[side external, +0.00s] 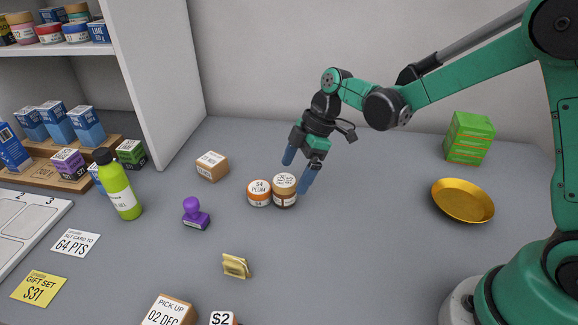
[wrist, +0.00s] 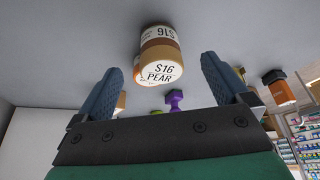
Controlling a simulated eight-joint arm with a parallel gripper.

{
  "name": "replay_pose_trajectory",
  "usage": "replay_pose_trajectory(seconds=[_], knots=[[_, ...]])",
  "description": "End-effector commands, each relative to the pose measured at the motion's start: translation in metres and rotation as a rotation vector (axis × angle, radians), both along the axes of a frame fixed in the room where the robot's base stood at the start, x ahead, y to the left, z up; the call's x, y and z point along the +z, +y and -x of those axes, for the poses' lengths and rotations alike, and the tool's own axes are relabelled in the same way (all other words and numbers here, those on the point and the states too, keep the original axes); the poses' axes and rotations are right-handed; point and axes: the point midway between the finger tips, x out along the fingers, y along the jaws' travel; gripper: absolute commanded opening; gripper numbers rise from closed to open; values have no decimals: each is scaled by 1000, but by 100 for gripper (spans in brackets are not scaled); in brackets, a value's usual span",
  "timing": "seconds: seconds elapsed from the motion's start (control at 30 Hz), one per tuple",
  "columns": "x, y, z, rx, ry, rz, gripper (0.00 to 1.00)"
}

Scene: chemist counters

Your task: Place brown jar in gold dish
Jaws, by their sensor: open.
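The brown jar (side external: 285,200) stands upright on the grey counter with a pale labelled lid. In the wrist view the jar (wrist: 160,50) reads "S16 PEAR" and shows ahead of and between the fingers. An orange jar (side external: 259,199) marked "S4 PLUM" stands close against its left side; I cannot tell if they touch. My gripper (side external: 297,167) is open and empty, tilted just above and behind the brown jar, with blue fingers that also show in the wrist view (wrist: 162,65). The gold dish (side external: 463,203) lies empty on the counter at the right.
A green box stack (side external: 468,138) stands behind the dish. A small cardboard box (side external: 212,166), a purple stamp (side external: 196,214) and a yellow card holder (side external: 236,266) stand around the jars. A green bottle (side external: 120,188) is at the left. The counter between jars and dish is clear.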

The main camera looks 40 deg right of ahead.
Motion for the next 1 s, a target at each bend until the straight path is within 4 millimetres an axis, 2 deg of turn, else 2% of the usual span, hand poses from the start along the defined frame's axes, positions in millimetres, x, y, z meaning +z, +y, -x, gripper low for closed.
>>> replay_pose_trajectory(seconds=[0.4, 0.77, 0.87, 1.0], knots=[[-44, 18, -6, 4, -2, 0, 95], [-50, 20, -7, 3, -1, -1, 95], [-50, 20, -7, 3, -1, -1, 73], [-50, 20, -7, 2, -1, -1, 33]])
